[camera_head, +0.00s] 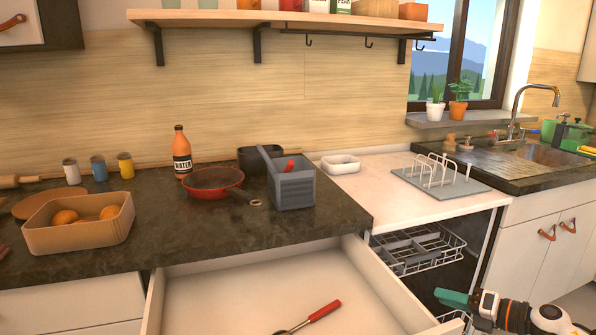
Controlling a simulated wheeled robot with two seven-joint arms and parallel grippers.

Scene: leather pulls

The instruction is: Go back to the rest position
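My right gripper (454,299) shows at the lower right, with teal finger pads pointing left. It is in front of the open dishwasher and to the right of the open drawer (240,290). Nothing is seen held in it, and its two fingers cannot be told apart. My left gripper and arm are out of view. A red-handled utensil (322,311) lies in the drawer, its head cut off by the bottom edge.
The counter (150,255) holds a bin of oranges (80,232), a red pan (212,182), a bottle (182,155) and a grey caddy (291,186). A wire rack (420,250) sits in the dishwasher. Cabinet doors with leather pulls (547,233) are shut at the right.

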